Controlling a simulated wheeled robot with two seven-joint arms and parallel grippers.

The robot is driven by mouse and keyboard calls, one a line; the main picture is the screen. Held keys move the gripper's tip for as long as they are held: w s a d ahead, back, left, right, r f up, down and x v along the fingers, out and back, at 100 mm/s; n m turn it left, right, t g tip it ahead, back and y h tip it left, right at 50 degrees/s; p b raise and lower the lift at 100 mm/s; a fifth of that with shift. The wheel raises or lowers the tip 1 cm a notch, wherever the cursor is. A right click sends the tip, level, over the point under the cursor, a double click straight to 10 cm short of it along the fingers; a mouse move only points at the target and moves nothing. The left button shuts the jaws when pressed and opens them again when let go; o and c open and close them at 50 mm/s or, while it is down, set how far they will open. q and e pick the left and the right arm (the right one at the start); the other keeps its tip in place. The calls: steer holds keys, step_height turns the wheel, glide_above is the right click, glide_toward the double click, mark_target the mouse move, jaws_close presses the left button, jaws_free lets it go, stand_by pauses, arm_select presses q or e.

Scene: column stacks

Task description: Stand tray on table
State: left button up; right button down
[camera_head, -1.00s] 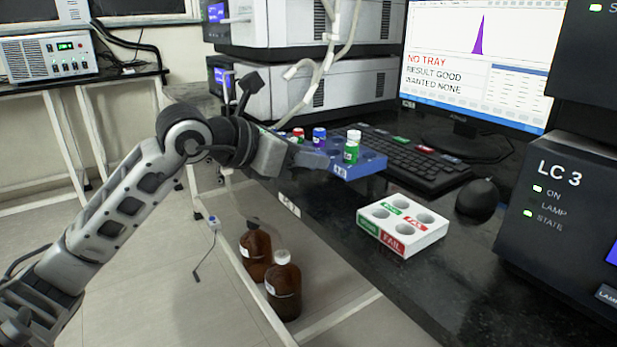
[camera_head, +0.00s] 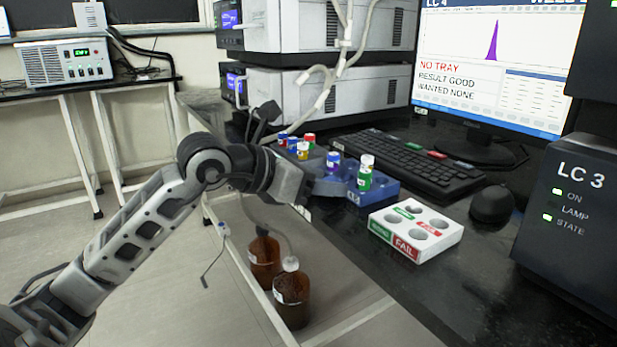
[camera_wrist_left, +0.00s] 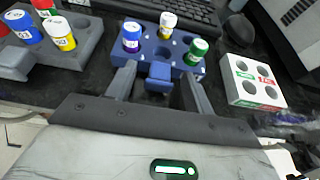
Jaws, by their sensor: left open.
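The blue tray (camera_head: 381,199) stands level on the black bench between the grey rack and the white block. It holds a purple-blue vial (camera_wrist_left: 131,37), a white vial with a yellow band (camera_wrist_left: 167,25) and a green vial (camera_wrist_left: 195,51). My left gripper (camera_head: 318,186) is at the tray's near side. In the left wrist view its fingers (camera_wrist_left: 160,88) are open, one on each side of the tray's blue tab (camera_wrist_left: 160,71), with gaps showing. The tray's left end is partly hidden by the gripper in the head view. My right gripper is out of view.
A grey rack (camera_wrist_left: 82,42) with several vials stands close left. The white PASS/FAIL-style block (camera_head: 415,232) is at right. A keyboard (camera_head: 405,158) lies behind, with a mouse (camera_head: 491,204). The monitor (camera_head: 490,60) reads "NO TRAY". Brown bottles (camera_head: 291,300) stand below the bench edge.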

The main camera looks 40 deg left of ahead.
arm_select(q)
steer(key=shift+s+a+r, duration=0.1)
steer(key=shift+s+r, duration=0.05)
steer(key=shift+s, duration=0.15)
steer(key=v, duration=1.1)
steer(key=shift+r, duration=0.2)
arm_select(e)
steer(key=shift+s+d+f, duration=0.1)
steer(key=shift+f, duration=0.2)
arm_select(q)
steer(key=shift+s, duration=0.15)
